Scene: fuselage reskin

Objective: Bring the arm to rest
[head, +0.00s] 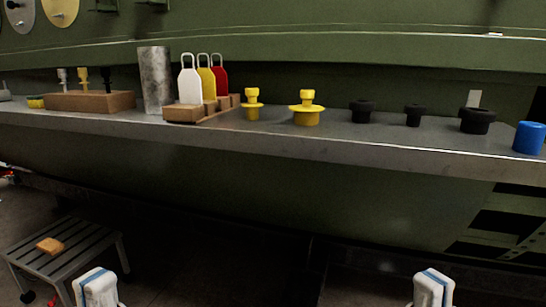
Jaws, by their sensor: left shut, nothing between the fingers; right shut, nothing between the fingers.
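One white arm part of mine with a blue stripe shows at the bottom left of the head view. A similar one shows at the bottom right. Both are low in the picture, below the metal shelf (330,143) and apart from it. No fingers of either gripper can be seen; the lower frame edge cuts off the arms. I cannot tell from this view how the rest of each arm is posed.
Along the shelf stand a wooden block (90,102), a metal cylinder (155,80), tags in a wooden holder (184,114), yellow plugs (306,108), black plugs (477,120) and a blue cylinder (529,138). A slatted stool (83,243) bears an orange block (50,245). Dark floor lies between.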

